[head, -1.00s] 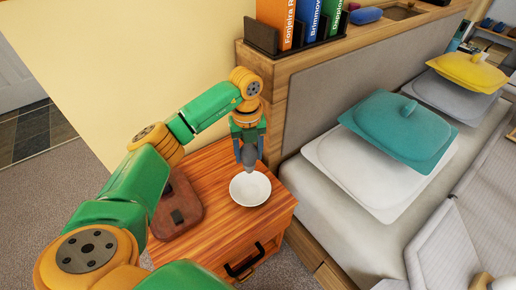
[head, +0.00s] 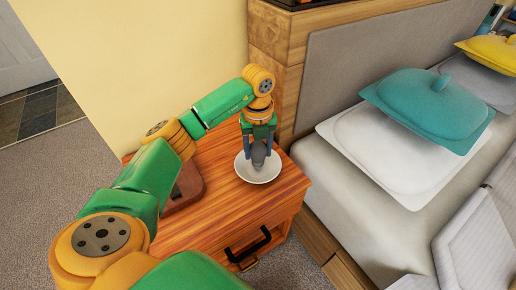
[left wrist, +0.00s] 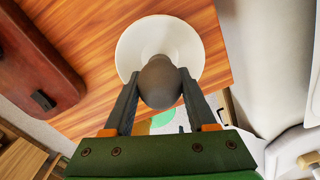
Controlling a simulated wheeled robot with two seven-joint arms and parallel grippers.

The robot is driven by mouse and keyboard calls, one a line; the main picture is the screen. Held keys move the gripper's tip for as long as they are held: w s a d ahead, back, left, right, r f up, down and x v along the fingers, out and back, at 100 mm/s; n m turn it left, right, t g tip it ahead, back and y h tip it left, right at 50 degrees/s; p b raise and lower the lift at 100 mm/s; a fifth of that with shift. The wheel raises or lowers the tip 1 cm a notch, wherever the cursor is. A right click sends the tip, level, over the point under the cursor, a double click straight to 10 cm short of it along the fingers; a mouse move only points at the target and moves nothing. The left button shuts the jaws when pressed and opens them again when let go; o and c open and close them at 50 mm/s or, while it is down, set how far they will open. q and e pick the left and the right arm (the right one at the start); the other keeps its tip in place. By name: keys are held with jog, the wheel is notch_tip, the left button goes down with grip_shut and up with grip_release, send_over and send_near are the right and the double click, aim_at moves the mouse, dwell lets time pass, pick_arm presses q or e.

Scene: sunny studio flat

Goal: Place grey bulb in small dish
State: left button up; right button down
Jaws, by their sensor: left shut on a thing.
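The grey bulb (head: 259,155) is between the fingers of my left gripper (head: 259,157), which is shut on it. The small white dish (head: 257,176) stands on the wooden nightstand. In the head view the bulb overlaps the dish, over its far half. In the left wrist view the bulb (left wrist: 160,82) covers the near part of the dish (left wrist: 135,40), and the fingers hold it from both sides. Whether the bulb touches the dish I cannot tell. My right gripper is not in view.
The nightstand (head: 222,222) has a dark drawer handle at its front. A red-brown case (head: 186,187) lies at its left, partly behind my left arm; it also shows in the left wrist view (left wrist: 40,60). The bed (head: 365,215) with teal and white cushions stands close on the right.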

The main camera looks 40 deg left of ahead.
pick_arm(q)
jog(key=o, duration=1.4)
jog(key=shift+r, duration=0.15)
notch_tip(320, 180, up, 8)
jog(key=p, duration=0.7)
jog(key=shift+f+p, duration=0.25)
jog(key=shift+p, duration=0.15)
jog(key=shift+f+b, duration=0.35)
